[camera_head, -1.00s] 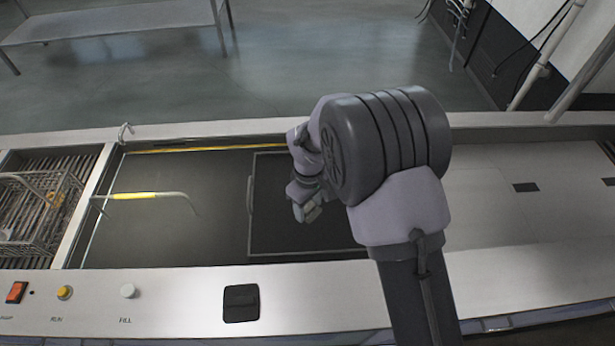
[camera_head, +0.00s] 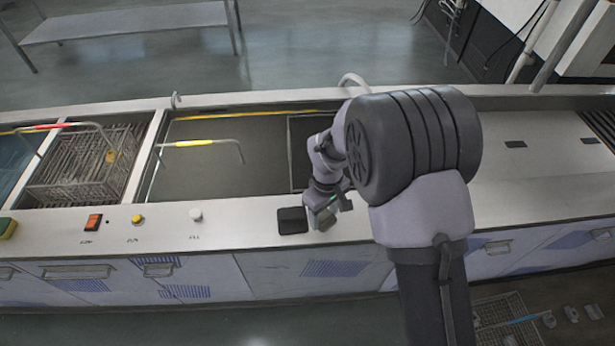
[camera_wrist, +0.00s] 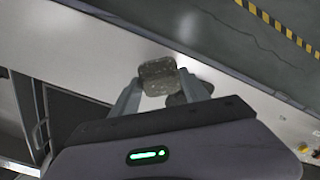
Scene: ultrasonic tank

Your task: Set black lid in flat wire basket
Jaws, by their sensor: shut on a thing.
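My gripper (camera_head: 325,208) is shut on a small grey block-like piece (camera_wrist: 158,76) with a mottled face. In the head view this grey piece (camera_head: 326,220) is over the counter's front strip. A flat black square (camera_head: 292,220), which looks like the black lid, lies on that strip just left of my gripper. A dark thing (camera_wrist: 188,91) shows partly behind the held piece in the wrist view. A wire basket (camera_head: 505,312) stands low at the bottom right with small grey items beside it. A deeper wire basket (camera_head: 75,180) stands at the left. I cannot tell which is the flat one.
A dark tank opening (camera_head: 215,150) with a yellow-gripped handle (camera_head: 187,143) lies behind the strip. A red switch (camera_head: 93,222) and knobs are left on the strip. Drawer fronts drop below it. Bare counter (camera_head: 510,190) lies to the right.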

